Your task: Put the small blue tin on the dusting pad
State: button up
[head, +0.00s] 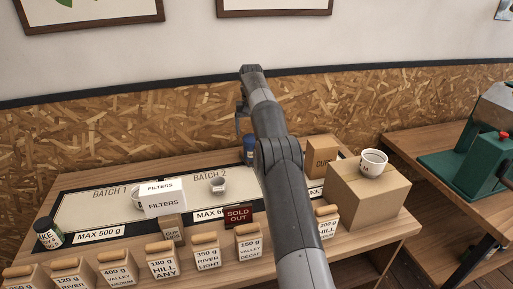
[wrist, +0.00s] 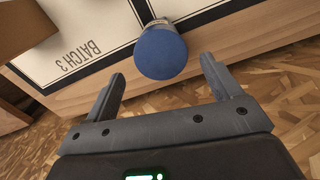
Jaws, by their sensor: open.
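A blue tin (head: 249,151) stands near the back of the work table, partly hidden by my arm in the head view. The wrist view shows its round blue top (wrist: 160,53) in front of the open fingers, across the dark border of the Batch 3 area (wrist: 82,42) near a table edge. My gripper (head: 240,117) is above the tin, open and empty; its fingers do not visibly touch it. I cannot pick out a dusting pad for certain in either view.
A cardboard box (head: 366,197) bears a white cup (head: 373,163). A green machine (head: 455,168) stands on the right bench.

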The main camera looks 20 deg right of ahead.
jog(key=s+a+r+t, duration=0.2)
jog(key=s+a+r, duration=0.1)
jog(key=s+r, duration=0.9)
jog(key=s+a+r+n+t, duration=0.1)
jog(key=s+a+r, duration=0.1)
jog(key=s+r, duration=0.75)
jog(key=s+a+f+t, duration=0.1)
jog(key=s+f, duration=0.3)
jog(key=s, duration=0.6)
jog(key=s+a+f, duration=0.1)
jog(key=s+f, duration=0.4)
jog(key=s, duration=0.6)
jog(key=s+a+f+t, duration=0.1)
jog(key=s+f, duration=0.3)
jog(key=s, duration=0.7)
jog(key=shift+f+n+t, duration=0.15)
jog(key=shift+n+t, duration=0.15)
jog(key=shift+n, duration=0.1)
